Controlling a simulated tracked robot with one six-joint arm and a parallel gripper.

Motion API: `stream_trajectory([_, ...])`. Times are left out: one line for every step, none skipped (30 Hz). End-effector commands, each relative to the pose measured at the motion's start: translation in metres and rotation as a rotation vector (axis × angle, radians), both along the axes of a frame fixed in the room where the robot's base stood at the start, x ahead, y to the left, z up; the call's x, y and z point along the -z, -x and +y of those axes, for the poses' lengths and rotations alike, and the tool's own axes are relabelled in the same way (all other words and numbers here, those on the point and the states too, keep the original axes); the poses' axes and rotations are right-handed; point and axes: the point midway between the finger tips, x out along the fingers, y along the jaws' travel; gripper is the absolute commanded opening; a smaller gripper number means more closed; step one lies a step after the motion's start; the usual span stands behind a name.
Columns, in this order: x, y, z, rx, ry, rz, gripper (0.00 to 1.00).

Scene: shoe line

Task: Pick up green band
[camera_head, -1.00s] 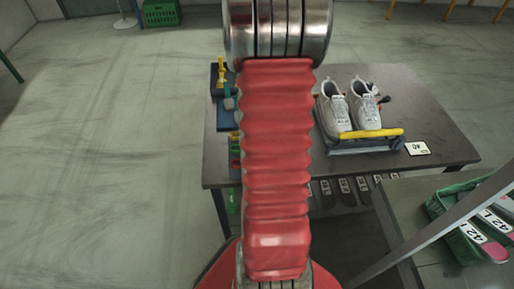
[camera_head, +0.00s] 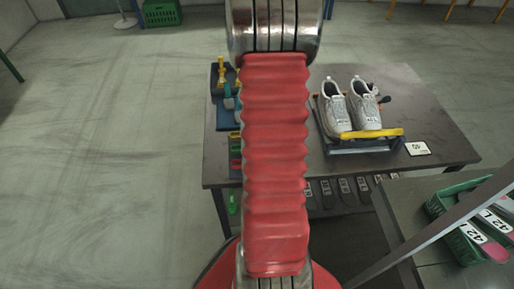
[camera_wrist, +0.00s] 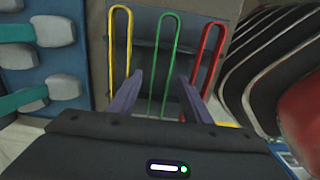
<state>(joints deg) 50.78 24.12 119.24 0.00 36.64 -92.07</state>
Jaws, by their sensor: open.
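In the wrist view the green band (camera_wrist: 169,62) is a long narrow loop standing upright in front of a grey panel. A yellow band (camera_wrist: 121,50) is to its left and a red band (camera_wrist: 208,62) to its right. My gripper (camera_wrist: 159,76) is open and empty, one purple-grey finger on each side of the green band's lower part in the picture. I cannot tell how far the fingertips are from the band. In the head view my red-sleeved arm hides the gripper.
A blue rack with grey pegs (camera_wrist: 55,32) stands left in the wrist view. In the head view white shoes (camera_head: 349,108) sit on a stand on the dark table (camera_head: 440,140). A green crate (camera_head: 454,232) is at lower right. Open floor lies left.

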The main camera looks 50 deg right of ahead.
Motion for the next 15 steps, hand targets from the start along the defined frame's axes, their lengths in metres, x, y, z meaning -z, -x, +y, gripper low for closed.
stream_trajectory([-0.0001, 0.0, 0.0, 0.0, 0.0, 0.0, 0.45])
stream_trajectory([-0.0001, -0.0001, -0.0001, 0.0, 0.0, 0.0, 0.45])
stream_trajectory([-0.0001, 0.0, 0.0, 0.0, 0.0, 0.0, 0.45])
stream_trajectory([-0.0001, 0.0, 0.0, 0.0, 0.0, 0.0, 0.44])
stream_trajectory([-0.0001, 0.0, 0.0, 0.0, 0.0, 0.0, 0.42])
stream_trajectory([-0.0001, 0.0, 0.0, 0.0, 0.0, 0.0, 0.39])
stream_trajectory([-0.0001, 0.0, 0.0, 0.0, 0.0, 0.0, 0.37])
stream_trajectory([-0.0002, -0.0001, -0.0001, 0.0, 0.0, 0.0, 0.35])
stream_trajectory([-0.0002, -0.0001, -0.0001, 0.0, 0.0, 0.0, 0.32])
stream_trajectory([-0.0002, -0.0001, -0.0001, 0.0, 0.0, 0.0, 0.3])
stream_trajectory([-0.0002, -0.0001, -0.0001, 0.0, 0.0, 0.0, 0.28])
stream_trajectory([-0.0002, -0.0001, -0.0001, 0.0, 0.0, 0.0, 0.25])
stream_trajectory([-0.0002, -0.0001, -0.0001, 0.0, 0.0, 0.0, 0.23])
stream_trajectory([-0.0002, -0.0001, -0.0001, 0.0, 0.0, 0.0, 0.21])
stream_trajectory([-0.0002, -0.0001, -0.0001, 0.0, 0.0, 0.0, 0.18])
